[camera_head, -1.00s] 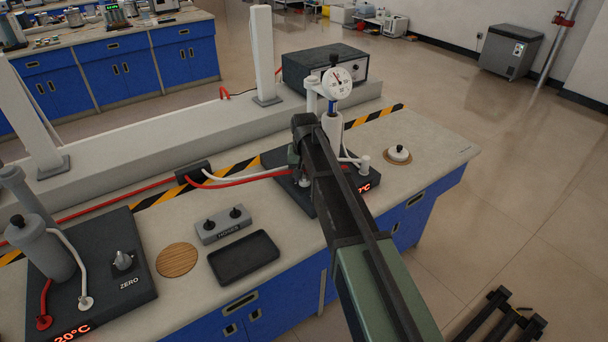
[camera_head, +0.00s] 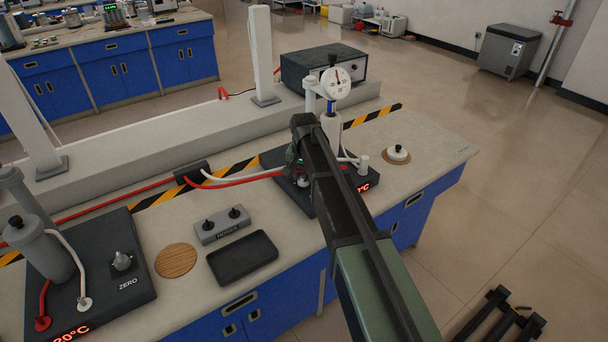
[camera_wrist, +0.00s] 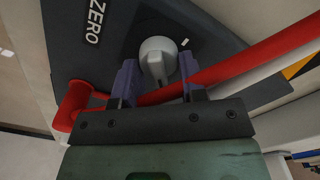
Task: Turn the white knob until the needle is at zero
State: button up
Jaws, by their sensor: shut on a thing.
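The white knob (camera_wrist: 158,52) sits on a dark base plate next to a ZERO label (camera_wrist: 95,20) in the wrist view. My gripper (camera_wrist: 158,72) has one purple-grey finger on each side of it and is shut on it. In the head view my arm hides most of the knob and the fingers. The round white dial (camera_head: 336,84) stands above a pale cylinder at the back of the same unit. Its needle (camera_head: 337,76) points nearly straight up; the small markings are hard to read.
A red hose (camera_wrist: 240,62) runs close beside the knob and fingers. A second unit with a grey ZERO knob (camera_head: 122,261) stands at the left. A black tray (camera_head: 242,257), a grey two-peg block (camera_head: 222,225) and a white-topped weight (camera_head: 397,153) are on the bench.

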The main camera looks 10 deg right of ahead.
aim_at(304, 174)
jog(key=o, duration=0.9)
jog(key=shift+c, duration=0.2)
notch_tip(304, 174, up, 11)
jog(key=p, duration=1.1)
jog(key=shift+f, duration=0.1)
jog(key=s+n, duration=0.5)
jog(key=s, duration=2.2)
jog(key=shift+a+n, duration=0.2)
jog(key=shift+n, duration=0.1)
